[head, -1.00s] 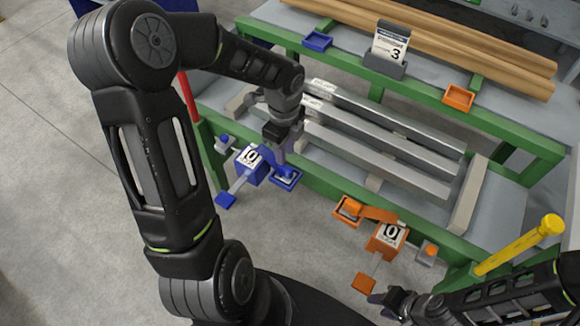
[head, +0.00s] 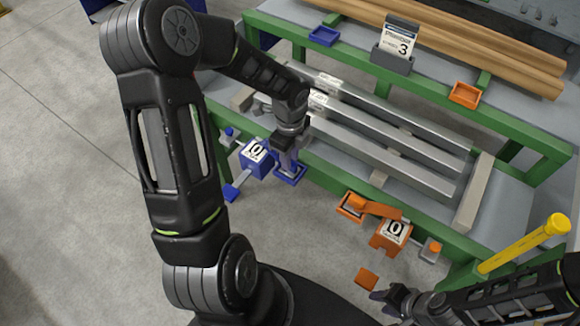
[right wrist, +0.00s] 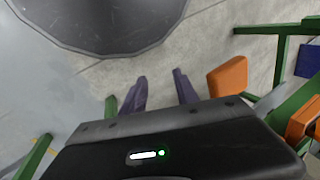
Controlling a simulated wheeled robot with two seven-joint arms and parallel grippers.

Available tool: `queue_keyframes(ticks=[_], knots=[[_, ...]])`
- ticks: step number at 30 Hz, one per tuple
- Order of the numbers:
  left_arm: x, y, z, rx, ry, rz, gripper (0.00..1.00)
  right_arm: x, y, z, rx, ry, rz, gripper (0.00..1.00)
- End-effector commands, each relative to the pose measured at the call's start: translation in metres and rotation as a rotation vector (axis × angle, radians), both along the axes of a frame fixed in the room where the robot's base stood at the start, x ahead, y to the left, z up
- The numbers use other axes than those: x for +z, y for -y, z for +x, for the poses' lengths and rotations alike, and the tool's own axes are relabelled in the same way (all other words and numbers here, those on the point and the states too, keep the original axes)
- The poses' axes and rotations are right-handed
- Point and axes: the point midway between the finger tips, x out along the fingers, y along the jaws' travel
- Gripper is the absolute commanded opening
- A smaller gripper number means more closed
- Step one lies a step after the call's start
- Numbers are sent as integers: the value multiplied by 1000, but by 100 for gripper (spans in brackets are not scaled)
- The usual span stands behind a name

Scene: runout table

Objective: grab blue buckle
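My left gripper (head: 287,166) reaches down over the blue tray (head: 300,178) on the front edge of the runout table. Its fingers cover most of the tray, and the blue buckle cannot be made out apart from them. I cannot tell whether the fingers are closed on it. My right gripper (head: 385,298) is low at the right, away from the blue parts. In the right wrist view its two fingers (right wrist: 160,90) stand apart with nothing between them.
An orange tray (head: 343,210) with an orange buckle and strap, an orange box (head: 389,240) and an orange tag (head: 367,279) sit near my right gripper. Metal bars (head: 400,150) lie on the table behind. A yellow post (head: 515,247) stands at the right.

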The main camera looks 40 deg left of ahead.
Motion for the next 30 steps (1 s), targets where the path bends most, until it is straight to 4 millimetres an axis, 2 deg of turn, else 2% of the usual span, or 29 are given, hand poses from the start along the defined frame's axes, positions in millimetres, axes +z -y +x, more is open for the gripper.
queue_keyframes(ticks=[3, 6, 24, 30], knots=[[-19, 1, -1, -1, -3, -1, 25, -2, 0, 0, 0, 0, 0, 36], [-26, 1, 0, 0, -1, -1, 25, -3, 0, 0, 0, 0, 0, 36], [-26, 0, 0, 0, 0, 0, 25, -3, 0, 0, 0, 0, 0, 36], [-26, 0, 0, 0, 0, 0, 10, -3, 0, 0, 0, 0, 0, 36]])
